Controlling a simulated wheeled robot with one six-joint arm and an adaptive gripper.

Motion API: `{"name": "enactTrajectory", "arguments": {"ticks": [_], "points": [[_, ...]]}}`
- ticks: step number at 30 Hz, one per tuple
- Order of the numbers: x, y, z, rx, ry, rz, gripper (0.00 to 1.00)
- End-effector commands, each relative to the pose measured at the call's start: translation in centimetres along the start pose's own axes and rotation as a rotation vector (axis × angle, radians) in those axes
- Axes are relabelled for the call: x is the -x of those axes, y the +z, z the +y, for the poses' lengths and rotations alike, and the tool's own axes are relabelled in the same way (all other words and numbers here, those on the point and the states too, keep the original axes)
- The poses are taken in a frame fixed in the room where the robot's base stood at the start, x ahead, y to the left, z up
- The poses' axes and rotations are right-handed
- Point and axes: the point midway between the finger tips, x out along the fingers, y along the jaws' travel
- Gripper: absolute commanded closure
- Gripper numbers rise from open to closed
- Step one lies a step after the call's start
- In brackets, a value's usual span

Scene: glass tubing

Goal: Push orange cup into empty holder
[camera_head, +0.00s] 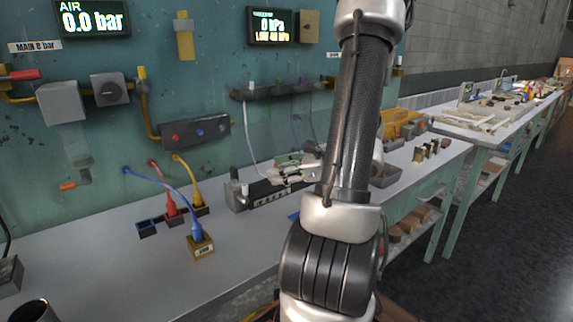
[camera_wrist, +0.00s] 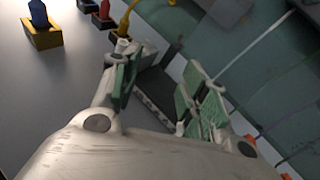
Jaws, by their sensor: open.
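My gripper (camera_head: 292,174) is open, with green pads on both fingers, above the bench near a black strip unit (camera_head: 268,193). In the wrist view nothing is held between the fingers (camera_wrist: 160,88); the strip unit lies behind them. I cannot make out a clear orange cup in either view. Small orange parts (camera_wrist: 253,141) show at the right of the wrist view, too cropped to identify. An empty dark holder with a blue edge (camera_head: 147,229) sits on the bench left of the gripper. A blue plug (camera_head: 196,231) stands in a yellow holder (camera_head: 201,247).
Red (camera_head: 171,205) and yellow (camera_head: 197,198) plugs with cables stand in holders behind the blue one. A hose (camera_head: 247,130) hangs from a wall manifold (camera_head: 283,90).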

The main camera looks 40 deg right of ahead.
Motion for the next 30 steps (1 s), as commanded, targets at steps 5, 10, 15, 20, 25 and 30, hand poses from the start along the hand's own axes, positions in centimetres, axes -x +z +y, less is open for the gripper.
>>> {"name": "enactTrajectory", "arguments": {"ticks": [5, 10, 15, 20, 25, 30], "points": [[-0.2, 5.2, 12.2, 0.575, 0.508, 0.119, 0.56], [4.3, 6.4, 17.8, 1.210, 0.896, 0.212, 0.56], [8.2, 7.9, 17.3, 1.828, 1.114, 0.276, 0.56], [9.7, 10.1, 15.6, 2.214, 1.168, 0.317, 0.56], [10.2, 11.1, 14.8, 2.356, 1.172, 0.338, 0.56], [10.2, 11.2, 14.8, 2.359, 1.174, 0.340, 0.56]]}}
